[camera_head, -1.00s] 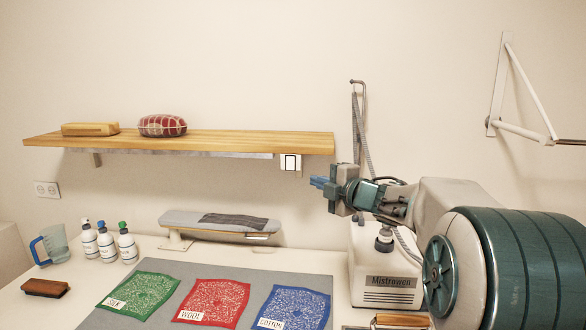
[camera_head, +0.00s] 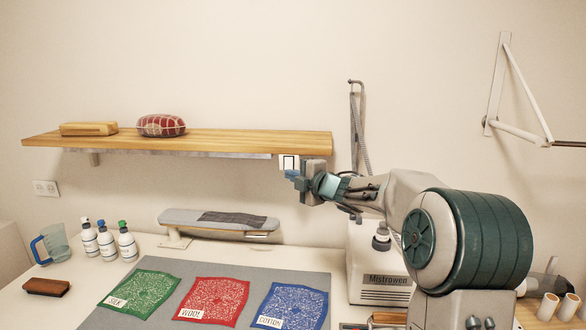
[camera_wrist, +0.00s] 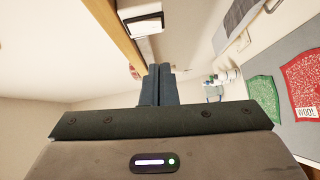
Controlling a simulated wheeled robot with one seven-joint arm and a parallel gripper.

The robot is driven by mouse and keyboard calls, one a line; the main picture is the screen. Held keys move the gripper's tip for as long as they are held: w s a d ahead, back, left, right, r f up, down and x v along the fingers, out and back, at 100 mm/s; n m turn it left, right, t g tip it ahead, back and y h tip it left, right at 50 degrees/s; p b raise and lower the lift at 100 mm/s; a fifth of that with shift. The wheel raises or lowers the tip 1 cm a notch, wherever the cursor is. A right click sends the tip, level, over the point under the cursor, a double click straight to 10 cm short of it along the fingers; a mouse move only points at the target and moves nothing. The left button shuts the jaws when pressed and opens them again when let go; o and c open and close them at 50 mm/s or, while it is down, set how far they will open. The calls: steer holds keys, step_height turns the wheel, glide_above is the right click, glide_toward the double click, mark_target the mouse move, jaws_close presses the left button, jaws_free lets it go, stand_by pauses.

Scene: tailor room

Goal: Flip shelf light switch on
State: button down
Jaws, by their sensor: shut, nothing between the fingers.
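The light switch (camera_head: 289,162) is a small white plate with a dark-edged rocker, just under the right end of the wooden shelf (camera_head: 230,142). My gripper (camera_head: 291,174) is shut and empty, with its blue fingertips at the lower edge of the switch in the head view. Whether they touch it I cannot tell. In the wrist view the shut fingers (camera_wrist: 158,84) point away from the camera. The white switch plate (camera_wrist: 143,24) shows above them there, beside the shelf edge (camera_wrist: 112,30). The rocker's position is too small to tell.
A wooden block (camera_head: 88,129) and a red checked cushion (camera_head: 161,125) lie on the shelf. Below are a small ironing board (camera_head: 185,217), several bottles and coloured cloths. A hose (camera_head: 357,130) hangs on the wall right of the switch, above a white steam unit (camera_head: 380,270).

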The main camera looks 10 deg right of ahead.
steer(key=shift+w+d+f+p, duration=0.15)
steer(key=shift+w+p, duration=0.15)
steer(key=shift+w, duration=0.4)
steer(key=shift+w+d+p, duration=0.1)
steer(key=shift+w+p, duration=0.2)
steer(key=shift+w, duration=0.45)
steer(key=shift+w+d+f+p, duration=0.15)
steer(key=shift+w+p, duration=0.15)
steer(key=shift+w, duration=0.4)
steer(key=shift+w+d+f+b, duration=0.1)
steer(key=shift+w+f+b, duration=0.2)
steer(key=shift+b, duration=0.85)
steer(key=shift+s+r+p, duration=0.15)
steer(key=shift+r+p, duration=0.1)
steer(key=shift+p, duration=0.1)
steer(key=b, duration=0.5)
glide_toward(286, 168)
steer(key=s+f, duration=0.2)
steer(key=s, duration=0.4)
steer(key=shift+s+d, duration=0.15)
steer(key=shift+s, duration=0.35)
